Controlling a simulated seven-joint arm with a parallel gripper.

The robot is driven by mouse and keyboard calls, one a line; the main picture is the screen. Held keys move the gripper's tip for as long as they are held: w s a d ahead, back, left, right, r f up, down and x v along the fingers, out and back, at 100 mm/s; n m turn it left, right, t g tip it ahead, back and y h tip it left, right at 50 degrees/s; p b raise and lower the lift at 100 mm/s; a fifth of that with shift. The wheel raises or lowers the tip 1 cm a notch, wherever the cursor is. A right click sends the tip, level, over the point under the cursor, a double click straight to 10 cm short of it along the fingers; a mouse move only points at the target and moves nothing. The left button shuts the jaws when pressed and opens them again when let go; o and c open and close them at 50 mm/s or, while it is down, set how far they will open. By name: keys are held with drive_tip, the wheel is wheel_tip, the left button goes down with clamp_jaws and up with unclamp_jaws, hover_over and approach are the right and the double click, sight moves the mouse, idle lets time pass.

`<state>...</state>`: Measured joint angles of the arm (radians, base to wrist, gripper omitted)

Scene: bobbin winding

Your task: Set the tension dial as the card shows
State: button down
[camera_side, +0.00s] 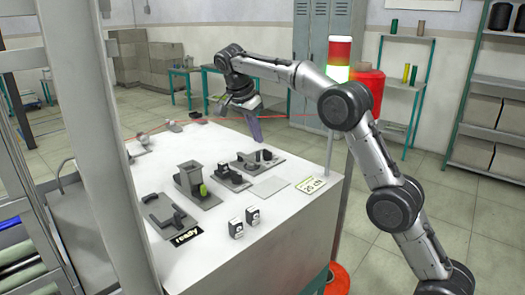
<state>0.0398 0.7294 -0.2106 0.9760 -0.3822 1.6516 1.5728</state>
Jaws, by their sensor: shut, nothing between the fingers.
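The card (311,185) is a small pale card near the right edge of the white bench top (225,262); it reads "25 cN". Two small white units with round black faces, (236,228) and (253,217), stand near the front edge. They look dial-like, but I cannot tell which thing is the tension dial or read any setting. My gripper (257,138) points down above the far right part of the bench, behind a grey fixture (258,158). Its bluish-purple fingers are shut and empty, and appear clear of the fixture.
Dark fixtures (166,216) and a block with a yellow-green part (203,189) stand on the bench. A "ready" sign (186,236) lies at the front.

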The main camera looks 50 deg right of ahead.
sight(270, 152)
drive_tip(key=x, duration=0.6)
drive_tip(key=shift+d+f, duration=0.1)
drive_tip(key=shift+f, duration=0.25)
drive_tip(key=shift+s+d+n+t, duration=0.15)
drive_tip(key=shift+d+n+t, duration=0.2)
drive_tip(key=shift+n, duration=0.25)
drive_tip(key=shift+d, duration=0.15)
drive_tip(key=n, duration=0.1)
drive_tip(key=n+t, duration=0.1)
drive_tip(key=n, duration=0.1)
drive_tip(key=shift+s+d+r+n, duration=0.1)
drive_tip(key=shift+s+d+n, duration=0.2)
drive_tip(key=shift+s, duration=0.05)
drive_tip(key=n, duration=0.1)
drive_tip(key=n+t, duration=0.1)
drive_tip(key=shift+s+d+n+y, duration=0.15)
drive_tip(key=shift+d+n+y, duration=0.15)
drive_tip(key=shift+y, duration=0.1)
drive_tip(key=shift+w, duration=0.2)
